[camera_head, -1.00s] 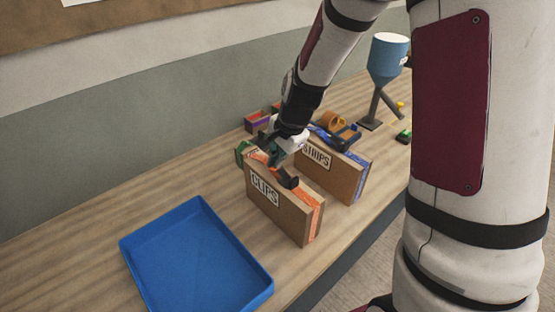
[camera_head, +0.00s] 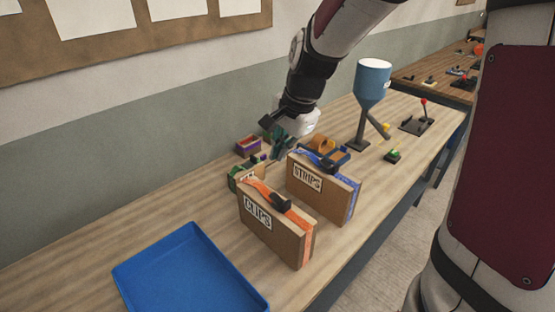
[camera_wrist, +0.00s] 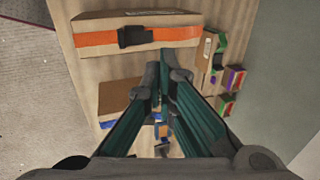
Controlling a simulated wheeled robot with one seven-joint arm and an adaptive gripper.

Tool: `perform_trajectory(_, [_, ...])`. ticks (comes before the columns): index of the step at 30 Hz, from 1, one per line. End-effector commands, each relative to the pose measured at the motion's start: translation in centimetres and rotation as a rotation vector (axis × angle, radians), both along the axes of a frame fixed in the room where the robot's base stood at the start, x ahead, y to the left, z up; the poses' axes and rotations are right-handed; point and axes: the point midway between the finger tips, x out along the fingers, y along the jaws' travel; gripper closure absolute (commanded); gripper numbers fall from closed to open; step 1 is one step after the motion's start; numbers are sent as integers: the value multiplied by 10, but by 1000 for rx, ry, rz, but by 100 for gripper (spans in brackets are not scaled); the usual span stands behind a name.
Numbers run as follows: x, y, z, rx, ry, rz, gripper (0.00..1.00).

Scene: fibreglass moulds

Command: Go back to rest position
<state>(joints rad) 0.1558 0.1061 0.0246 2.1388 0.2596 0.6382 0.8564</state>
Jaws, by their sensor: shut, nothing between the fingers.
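My gripper (camera_head: 279,146) is shut and empty, held above the table behind the boxes in the head view. In the wrist view its fingers (camera_wrist: 163,82) are together, pointing down past the boxes. The CLIPS box (camera_head: 270,238), cardboard with an orange strap and black buckle, stands upright nearest the tray; it also shows at the top of the wrist view (camera_wrist: 100,55). The STRIPS box (camera_head: 320,193), with a blue strap, stands beyond it. A box with a green strap (camera_head: 236,179) stands behind, partly hidden.
A blue tray (camera_head: 150,270) lies at the front left. A blue hopper on a stand (camera_head: 373,80), an orange-and-blue item (camera_head: 325,146), a small purple box (camera_head: 246,145) and a green button (camera_head: 392,156) stand farther back. A second table (camera_head: 430,75) is beyond.

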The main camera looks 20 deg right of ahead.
Motion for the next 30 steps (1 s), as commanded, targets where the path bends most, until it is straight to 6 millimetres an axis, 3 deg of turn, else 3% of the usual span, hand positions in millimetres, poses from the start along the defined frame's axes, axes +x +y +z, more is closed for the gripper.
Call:
perform_trajectory(20, [-6,2,10,-16,-13,38,100])
perform_trajectory(23, [-20,7,25,-53,-41,127,100])
perform_trajectory(30, [-79,19,66,-213,-132,467,100])
